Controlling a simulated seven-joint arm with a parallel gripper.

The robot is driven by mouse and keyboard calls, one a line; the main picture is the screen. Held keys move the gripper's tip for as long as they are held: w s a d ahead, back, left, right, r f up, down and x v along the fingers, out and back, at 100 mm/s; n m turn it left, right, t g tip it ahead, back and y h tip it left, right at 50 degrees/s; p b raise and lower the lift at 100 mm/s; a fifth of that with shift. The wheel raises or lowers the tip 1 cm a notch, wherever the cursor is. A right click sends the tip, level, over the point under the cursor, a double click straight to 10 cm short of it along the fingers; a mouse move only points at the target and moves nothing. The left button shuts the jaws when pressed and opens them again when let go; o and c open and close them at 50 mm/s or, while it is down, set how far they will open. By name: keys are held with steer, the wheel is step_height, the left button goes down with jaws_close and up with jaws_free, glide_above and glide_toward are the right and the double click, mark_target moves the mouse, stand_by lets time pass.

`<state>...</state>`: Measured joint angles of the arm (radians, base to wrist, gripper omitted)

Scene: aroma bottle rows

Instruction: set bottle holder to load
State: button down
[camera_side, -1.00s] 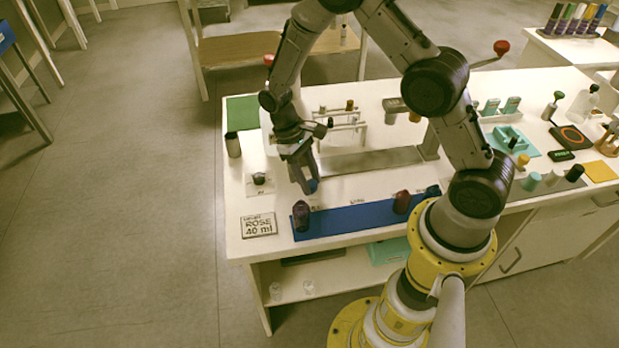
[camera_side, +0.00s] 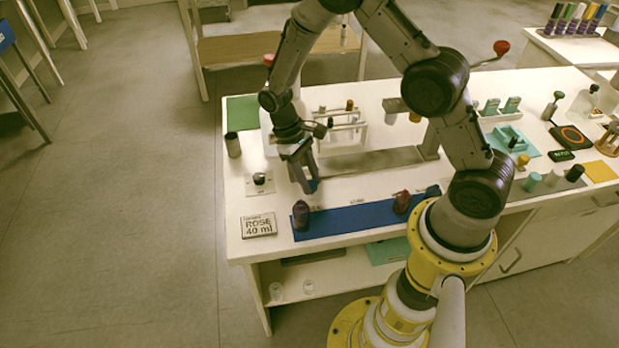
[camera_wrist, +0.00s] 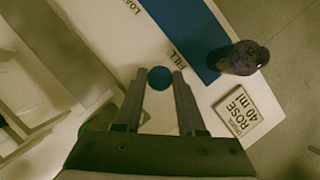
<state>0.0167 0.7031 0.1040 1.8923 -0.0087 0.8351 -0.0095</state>
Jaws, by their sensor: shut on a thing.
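My gripper (camera_side: 308,187) points down at the left part of the bench, behind the blue strip. In the wrist view its fingers (camera_wrist: 158,80) are shut on a round blue knob (camera_wrist: 160,78), which shows between the fingertips. A bit of blue also shows at the fingertips in the side view (camera_side: 313,186). The knob is near the printed word FILL (camera_wrist: 181,54); the word LOAD (camera_wrist: 128,6) is farther along the blue strip. Which part is the bottle holder, and what lies under the knob, I cannot tell.
The blue strip (camera_side: 350,217) carries a dark purple bottle (camera_side: 300,214) at its left end and a dark red one (camera_side: 402,202) toward the right. A ROSE 40 ml card (camera_side: 258,226) lies at front left. A white rack (camera_side: 342,135) and a grey rail (camera_side: 375,161) stand behind.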

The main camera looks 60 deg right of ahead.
stand_by(0.5)
steer(key=s+d, duration=0.7)
steer(key=d, duration=0.1)
steer(key=shift+s, duration=0.35)
steer(key=shift+a, duration=0.1)
steer(key=c, duration=0.5)
jaws_free()
steer(key=shift+r, duration=0.1)
steer(key=v, duration=1.3)
steer(key=shift+r, duration=0.3)
steer(key=shift+w, duration=0.1)
